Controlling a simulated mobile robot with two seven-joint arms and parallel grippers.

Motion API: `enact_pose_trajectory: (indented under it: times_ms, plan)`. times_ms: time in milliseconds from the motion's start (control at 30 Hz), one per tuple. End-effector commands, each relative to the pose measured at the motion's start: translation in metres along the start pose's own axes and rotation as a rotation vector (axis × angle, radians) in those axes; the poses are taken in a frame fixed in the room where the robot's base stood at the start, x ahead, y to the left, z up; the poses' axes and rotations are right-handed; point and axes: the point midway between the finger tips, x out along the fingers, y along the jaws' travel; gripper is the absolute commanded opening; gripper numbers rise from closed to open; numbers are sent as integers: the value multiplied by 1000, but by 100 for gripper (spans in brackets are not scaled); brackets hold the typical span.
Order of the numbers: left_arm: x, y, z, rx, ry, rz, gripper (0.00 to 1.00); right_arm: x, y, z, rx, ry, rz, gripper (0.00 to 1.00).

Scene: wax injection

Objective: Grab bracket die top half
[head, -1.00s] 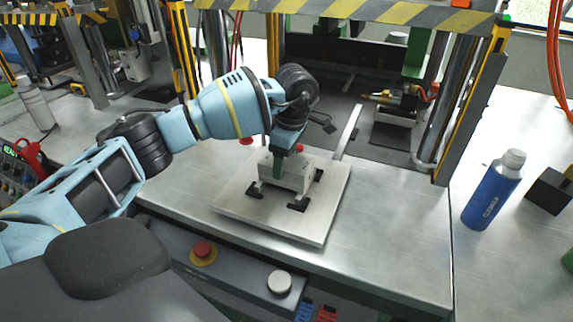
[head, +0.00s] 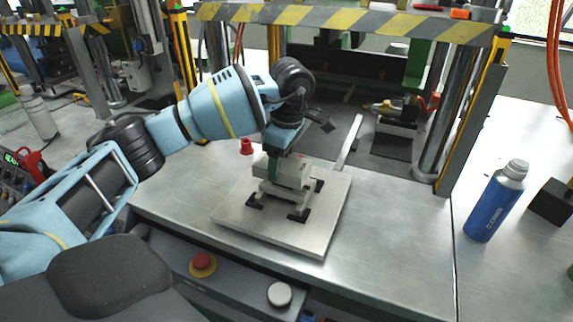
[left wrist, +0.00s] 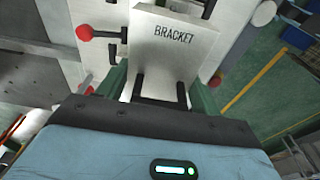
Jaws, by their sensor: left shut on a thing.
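The bracket die top half (head: 294,171) is a pale metal block. In the left wrist view its face (left wrist: 185,45) reads "BRACKET". My left gripper (head: 273,170) is shut on it, with green fingers on either side of the block in the left wrist view (left wrist: 158,88). The top half is a little above the lower die part (head: 286,193), with a narrow gap between them. The lower part sits among black clamps on a square metal plate (head: 235,212). My fingers hide part of the top half. My right gripper is not in view.
A red knob (head: 246,147) stands behind the plate. The press frame with its striped beam (head: 350,22) rises behind the metal table. A blue bottle (head: 495,203) and a black block (head: 551,197) are at the right. A red button (head: 202,260) is on the front panel.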

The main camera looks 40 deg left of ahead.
Motion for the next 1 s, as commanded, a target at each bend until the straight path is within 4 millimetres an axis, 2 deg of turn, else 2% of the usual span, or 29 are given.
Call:
enact_pose_trajectory:
  times_ms: [400, 600, 800, 1000]
  plan:
    - [-5, -74, -29, -1, -1, 5, 20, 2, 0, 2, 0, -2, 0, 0]
    - [-6, -105, -40, -2, -1, 4, 20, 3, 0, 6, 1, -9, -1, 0]
    - [-8, -125, -47, -2, -2, 5, 20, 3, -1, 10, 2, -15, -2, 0]
    - [-8, -134, -50, -1, -2, 4, 20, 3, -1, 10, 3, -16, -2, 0]
